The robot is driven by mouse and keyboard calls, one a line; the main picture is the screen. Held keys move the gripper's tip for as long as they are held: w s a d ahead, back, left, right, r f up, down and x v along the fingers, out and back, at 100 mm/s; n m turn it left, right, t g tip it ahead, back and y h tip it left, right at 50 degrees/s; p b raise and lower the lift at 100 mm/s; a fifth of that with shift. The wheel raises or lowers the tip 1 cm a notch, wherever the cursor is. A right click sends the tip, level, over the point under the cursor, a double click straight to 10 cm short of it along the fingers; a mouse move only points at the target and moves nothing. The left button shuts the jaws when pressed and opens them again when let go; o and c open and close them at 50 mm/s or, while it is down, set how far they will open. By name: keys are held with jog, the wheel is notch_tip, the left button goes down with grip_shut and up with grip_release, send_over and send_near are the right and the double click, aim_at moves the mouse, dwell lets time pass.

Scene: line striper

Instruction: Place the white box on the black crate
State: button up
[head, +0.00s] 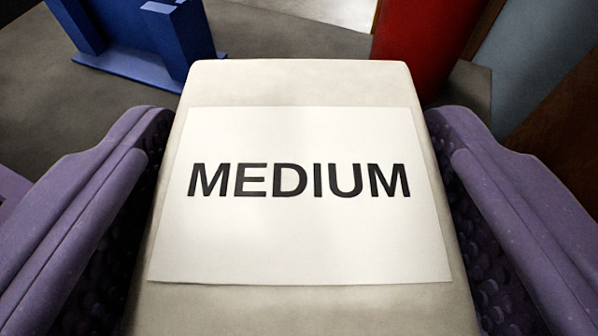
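The white box (300,90) fills the middle of the view, an off-white block with a white label reading "MEDIUM" on the face toward me. My gripper (290,125) has two purple fingers with dark, textured inner pads, one along the left side of the box and one along the right. The pads meet the box's sides with no visible gap, so my gripper looks shut on it. The lower end of the box is cut off by the picture's edge, and its underside is hidden. I cannot see the black crate.
A blue object (140,38) stands at the upper left, beyond the box. A red upright object (425,45) is at the upper right, close behind the box. A grey-blue surface (535,60) and a brown panel (565,135) lie farther right. Dark grey floor (290,35) shows between.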

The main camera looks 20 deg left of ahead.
jog(key=o, duration=0.4)
